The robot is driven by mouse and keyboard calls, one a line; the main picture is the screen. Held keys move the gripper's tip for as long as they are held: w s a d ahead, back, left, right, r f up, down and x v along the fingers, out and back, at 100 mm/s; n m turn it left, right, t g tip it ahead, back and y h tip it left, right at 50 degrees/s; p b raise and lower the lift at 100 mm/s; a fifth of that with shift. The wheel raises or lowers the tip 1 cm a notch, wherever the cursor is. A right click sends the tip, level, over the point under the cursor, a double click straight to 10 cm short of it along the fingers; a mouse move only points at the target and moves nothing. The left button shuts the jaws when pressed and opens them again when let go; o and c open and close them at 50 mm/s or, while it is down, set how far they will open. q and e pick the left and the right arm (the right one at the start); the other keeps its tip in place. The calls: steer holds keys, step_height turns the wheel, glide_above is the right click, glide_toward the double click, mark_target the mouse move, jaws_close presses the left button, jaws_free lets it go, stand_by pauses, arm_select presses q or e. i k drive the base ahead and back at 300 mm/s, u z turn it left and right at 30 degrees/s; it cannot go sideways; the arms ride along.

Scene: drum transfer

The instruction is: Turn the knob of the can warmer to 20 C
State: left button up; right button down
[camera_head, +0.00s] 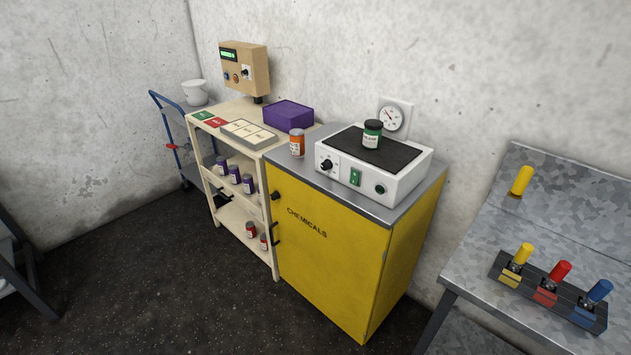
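The can warmer (347,182) is a white box with a black top plate, standing on the grey top of a yellow cabinet. Its black knob (326,165) is at the left of the front face, with small markings around it too small to read. A green switch (355,177) and a dark round fitting (380,189) sit to the right of the knob. A dark can with a green label (372,134) stands upright on the plate. A round dial gauge (391,118) is behind the warmer. Neither of my grippers shows in this view.
The yellow cabinet (320,262) marked CHEMICALS has an orange can (297,143) on top, left of the warmer. A cream shelf unit (212,186) with several cans stands left. A metal table (545,225) with coloured handles is right. The dark floor (180,290) in front is clear.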

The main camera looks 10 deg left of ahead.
mark_target(326, 164)
steer(key=k, duration=0.2)
steer(key=u, duration=0.75)
steer(key=i, duration=0.8)
steer(key=z, duration=1.2)
